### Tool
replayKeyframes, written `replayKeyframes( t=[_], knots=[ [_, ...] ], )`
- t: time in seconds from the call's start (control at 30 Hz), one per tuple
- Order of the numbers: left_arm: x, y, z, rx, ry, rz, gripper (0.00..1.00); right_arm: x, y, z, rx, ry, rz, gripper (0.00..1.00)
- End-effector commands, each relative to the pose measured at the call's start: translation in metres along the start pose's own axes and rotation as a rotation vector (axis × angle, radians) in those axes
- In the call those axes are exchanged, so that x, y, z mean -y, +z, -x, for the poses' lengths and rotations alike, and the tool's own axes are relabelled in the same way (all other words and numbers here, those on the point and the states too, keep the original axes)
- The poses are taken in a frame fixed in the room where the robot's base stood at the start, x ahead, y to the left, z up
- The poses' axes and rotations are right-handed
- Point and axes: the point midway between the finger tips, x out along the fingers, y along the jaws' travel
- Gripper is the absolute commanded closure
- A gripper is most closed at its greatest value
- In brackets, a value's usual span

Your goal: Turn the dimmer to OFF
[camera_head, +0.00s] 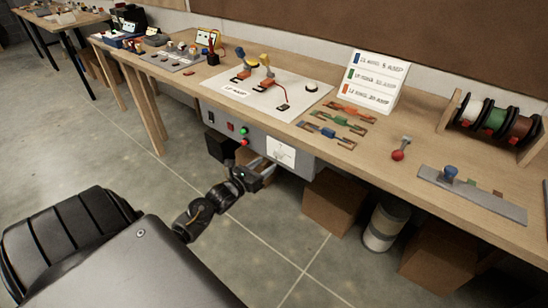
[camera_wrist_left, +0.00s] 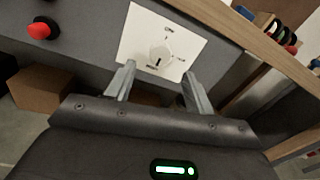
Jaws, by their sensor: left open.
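The dimmer is a round pale knob (camera_wrist_left: 160,57) on a white label plate (camera_wrist_left: 143,28) on the grey box's front. Small labels stand around the knob; a dark mark on it points up and down in the wrist view, and the lettering is too small to read surely. In the head view the plate (camera_head: 282,152) shows on the box front, right of the indicator buttons. My left gripper (camera_head: 266,167) is just in front of and below the plate. In the wrist view its open fingers (camera_wrist_left: 158,69) stand either side below the knob, with nothing between them.
The grey control box (camera_head: 225,120) hangs under the wooden bench edge (camera_head: 215,91). A red button (camera_wrist_left: 42,28) is left of the plate. The bench top holds tools and wire spools (camera_head: 494,122).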

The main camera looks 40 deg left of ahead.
Motion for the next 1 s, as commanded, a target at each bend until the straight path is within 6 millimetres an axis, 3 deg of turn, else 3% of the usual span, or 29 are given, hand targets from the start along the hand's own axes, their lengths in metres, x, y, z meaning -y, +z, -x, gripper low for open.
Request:
replayKeyframes(
  t=[0.1, 0.3, 0.7, 1.0],
  knots=[
    [0.000, 0.002, -0.023, 0.002, 0.001, 0.002, 0.47, 0.004, 0.001, 0.004, 0.002, -0.006, -0.001, 0.64],
    [0.000, 0.001, -0.048, 0.001, 0.001, 0.001, 0.47, 0.012, -0.001, 0.006, -0.003, -0.015, -0.004, 0.64],
    [0.000, -0.001, -0.056, -0.001, 0.000, 0.000, 0.47, 0.015, -0.004, 0.006, -0.007, -0.019, -0.005, 0.64],
    [0.000, -0.001, -0.056, -0.001, 0.000, 0.000, 0.83, 0.005, -0.002, 0.006, -0.004, -0.007, 0.000, 0.64]
  ],
)
